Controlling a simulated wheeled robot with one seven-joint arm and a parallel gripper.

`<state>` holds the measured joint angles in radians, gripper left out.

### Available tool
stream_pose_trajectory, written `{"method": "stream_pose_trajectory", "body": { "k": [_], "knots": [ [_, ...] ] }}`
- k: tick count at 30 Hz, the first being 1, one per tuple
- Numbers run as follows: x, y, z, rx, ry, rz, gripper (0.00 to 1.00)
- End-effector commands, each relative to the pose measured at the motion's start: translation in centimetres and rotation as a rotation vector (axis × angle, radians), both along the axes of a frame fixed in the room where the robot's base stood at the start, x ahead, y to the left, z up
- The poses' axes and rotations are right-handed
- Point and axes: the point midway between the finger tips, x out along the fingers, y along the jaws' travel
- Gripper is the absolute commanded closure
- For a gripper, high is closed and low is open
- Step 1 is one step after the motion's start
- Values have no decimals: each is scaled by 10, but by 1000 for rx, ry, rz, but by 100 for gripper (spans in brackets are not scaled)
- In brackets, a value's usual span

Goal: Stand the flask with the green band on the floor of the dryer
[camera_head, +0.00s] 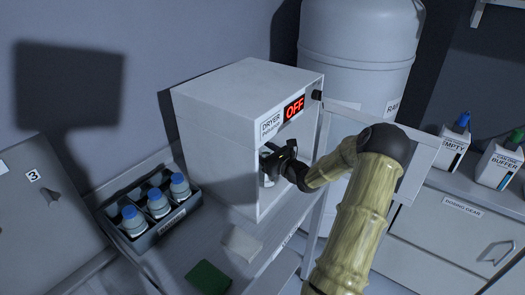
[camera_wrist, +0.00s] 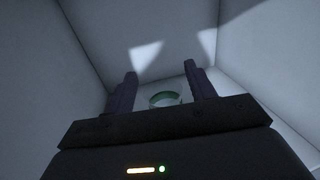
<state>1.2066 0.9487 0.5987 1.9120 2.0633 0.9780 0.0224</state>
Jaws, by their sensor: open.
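The dryer (camera_head: 215,125) is a white box on the bench, its display reading OFF and its door (camera_head: 340,125) swung open to the right. My gripper (camera_head: 272,158) reaches into its front opening. In the wrist view my gripper (camera_wrist: 165,82) is open, with its two dark fingers apart inside the pale chamber (camera_wrist: 90,40). A round rim with a green band, seemingly the flask (camera_wrist: 165,99), shows low between the fingers. Its lower part is hidden behind my gripper's body, so I cannot tell whether it touches the floor. In the head view I cannot make the flask out clearly.
A dark crate (camera_head: 172,224) with several compartments holds blue-capped bottles left of the dryer. A green pad (camera_head: 208,278) and a pale pad (camera_head: 241,243) lie in front. A large white tank (camera_head: 355,60) stands behind. Labelled containers (camera_head: 455,145) stand on the right counter.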

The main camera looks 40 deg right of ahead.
Motion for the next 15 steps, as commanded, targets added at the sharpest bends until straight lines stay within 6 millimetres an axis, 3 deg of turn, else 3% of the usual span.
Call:
{"method": "stream_pose_trajectory", "body": {
  "k": [4, 7, 15],
  "knots": [
    [0, 0, 5, 0, 0, 0, 45],
    [-12, -3, 2, 0, 1, -2, 45],
    [-61, -9, 1, 0, 2, -4, 45]
  ]
}}
